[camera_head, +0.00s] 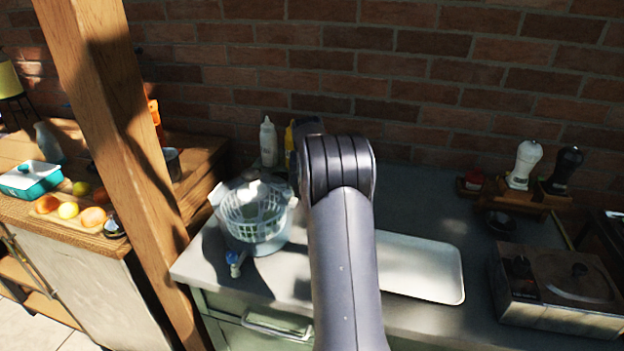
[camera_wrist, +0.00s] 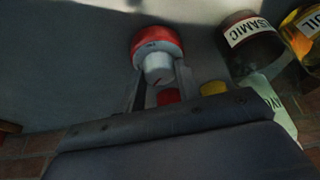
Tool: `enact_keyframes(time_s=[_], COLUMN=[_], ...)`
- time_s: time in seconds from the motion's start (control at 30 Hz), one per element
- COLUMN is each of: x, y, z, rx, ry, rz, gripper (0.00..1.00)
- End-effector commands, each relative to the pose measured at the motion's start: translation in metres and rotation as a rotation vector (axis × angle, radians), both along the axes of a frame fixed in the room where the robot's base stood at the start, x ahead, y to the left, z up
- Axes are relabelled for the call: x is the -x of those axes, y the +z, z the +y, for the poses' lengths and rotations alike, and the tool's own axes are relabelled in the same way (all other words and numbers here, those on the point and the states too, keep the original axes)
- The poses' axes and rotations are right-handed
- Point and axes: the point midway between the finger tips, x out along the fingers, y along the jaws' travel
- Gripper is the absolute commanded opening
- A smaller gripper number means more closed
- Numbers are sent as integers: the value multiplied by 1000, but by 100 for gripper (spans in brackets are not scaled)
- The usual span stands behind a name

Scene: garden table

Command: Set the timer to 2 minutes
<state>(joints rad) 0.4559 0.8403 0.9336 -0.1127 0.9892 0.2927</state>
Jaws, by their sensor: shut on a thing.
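The timer (camera_wrist: 157,41) shows in the wrist view as a round red body with a white knob (camera_wrist: 158,68) facing my gripper. My gripper (camera_wrist: 161,80) has one finger on each side of the white knob and is shut on it. The dial marks are too small and dark to read, so the setting cannot be told. In the head view my arm hides the timer and the gripper.
Close by in the wrist view are a balsamic bottle (camera_wrist: 250,48), an oil bottle (camera_wrist: 306,30), a pale bottle (camera_wrist: 275,105), a yellow cap (camera_wrist: 214,88) and a red cap (camera_wrist: 168,97). A basket (camera_head: 253,214) and a white tray (camera_head: 425,268) occupy the counter.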

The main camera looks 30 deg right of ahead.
Motion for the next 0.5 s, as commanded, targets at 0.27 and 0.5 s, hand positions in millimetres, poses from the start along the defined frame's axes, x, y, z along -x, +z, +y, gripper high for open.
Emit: enact_keyframes(time_s=[0.27, 0.5], x=[0, 0], y=[0, 0], z=[0, 0], rx=[0, 0], ry=[1, 1], rz=[-1, -1], gripper=[42, 55])
